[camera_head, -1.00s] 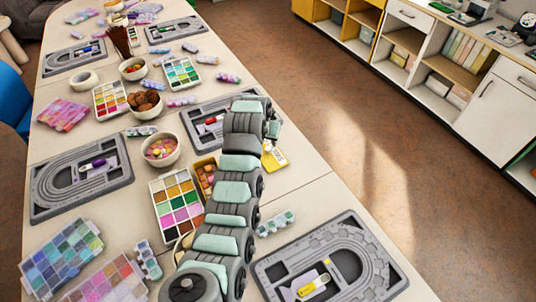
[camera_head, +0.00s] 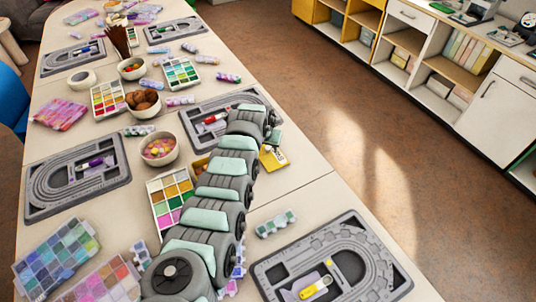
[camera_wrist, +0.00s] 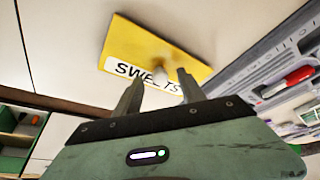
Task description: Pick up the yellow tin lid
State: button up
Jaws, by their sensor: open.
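My gripper (camera_wrist: 160,78) is open over the label side of the lid. Its fingertips appear on either side of the knob in the wrist view. I cannot tell how much height is left between fingertips and lid. Nothing is held. In the head view my arm hides most of the gripper.
A grey bead board (camera_head: 186,121) with a red item lies beside the lid; another board (camera_head: 375,262) is nearer. A bead strip (camera_head: 275,224) lies between. A bowl of sweets (camera_head: 159,150) and a paint-like bead tray (camera_head: 158,208) stand left of my arm. The table edge is close on the right.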

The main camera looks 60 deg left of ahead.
jog(key=shift+a+f, duration=0.15)
jog(key=shift+f, duration=0.3)
jog(key=shift+w, duration=0.1)
grip_shut()
dwell(0.4)
